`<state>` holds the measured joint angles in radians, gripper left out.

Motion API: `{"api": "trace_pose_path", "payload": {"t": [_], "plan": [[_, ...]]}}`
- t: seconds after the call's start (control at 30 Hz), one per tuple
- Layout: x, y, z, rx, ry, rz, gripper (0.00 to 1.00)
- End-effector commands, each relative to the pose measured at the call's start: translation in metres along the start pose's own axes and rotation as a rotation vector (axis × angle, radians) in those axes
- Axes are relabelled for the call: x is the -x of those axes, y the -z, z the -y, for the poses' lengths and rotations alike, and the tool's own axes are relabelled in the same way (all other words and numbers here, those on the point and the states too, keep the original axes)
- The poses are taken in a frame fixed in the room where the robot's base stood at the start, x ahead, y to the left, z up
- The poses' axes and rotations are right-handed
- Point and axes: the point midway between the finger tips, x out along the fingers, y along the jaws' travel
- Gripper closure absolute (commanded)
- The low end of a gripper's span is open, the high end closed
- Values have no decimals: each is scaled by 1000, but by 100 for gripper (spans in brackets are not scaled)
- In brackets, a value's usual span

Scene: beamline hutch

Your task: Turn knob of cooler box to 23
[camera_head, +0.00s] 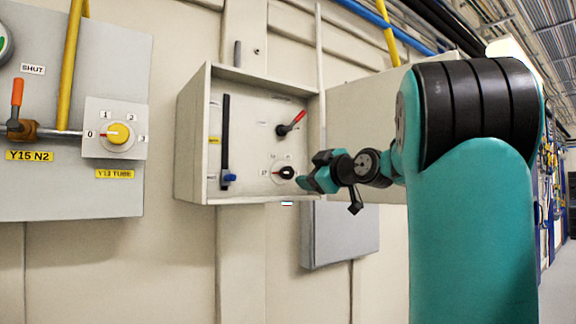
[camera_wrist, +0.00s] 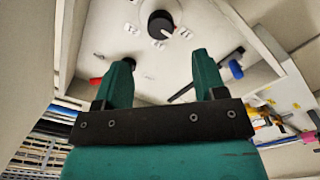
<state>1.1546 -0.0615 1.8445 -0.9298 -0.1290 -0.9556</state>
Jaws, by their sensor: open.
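The cooler box appears to be the open-fronted beige wall box (camera_head: 190,140). A round black knob (camera_head: 287,172) sits low on its back panel, with small scale labels around it too blurred to read surely. The knob also shows in the wrist view (camera_wrist: 160,23), at top centre, beyond the fingertips. My gripper (camera_head: 308,180) is just right of the knob in the head view. In the wrist view my gripper (camera_wrist: 163,66) has its two teal fingers wide apart, with nothing between them. The knob is not between the fingers.
Inside the box are a red-handled lever (camera_head: 292,124) above the knob and a black vertical slide with a blue end (camera_head: 229,178) to the left. The box's side walls and lower lip surround the panel. A yellow knob (camera_head: 118,133) is on the grey panel farther left.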

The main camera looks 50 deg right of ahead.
Motion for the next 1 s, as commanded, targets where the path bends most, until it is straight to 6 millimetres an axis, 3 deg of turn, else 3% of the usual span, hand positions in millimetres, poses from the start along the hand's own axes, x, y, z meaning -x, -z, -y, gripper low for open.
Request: {"api": "trace_pose_path", "payload": {"t": [0.2, 0.43, 0.6, 0.9, 1.0], "plan": [[-52, 6, -2, -3, 7, -1, 36], [-91, 4, -2, -2, 4, 0, 36], [-103, 2, -1, -1, 1, 0, 36], [-105, 0, 0, -1, 0, 1, 36], [-105, 0, 0, -1, 0, 1, 56]]}}
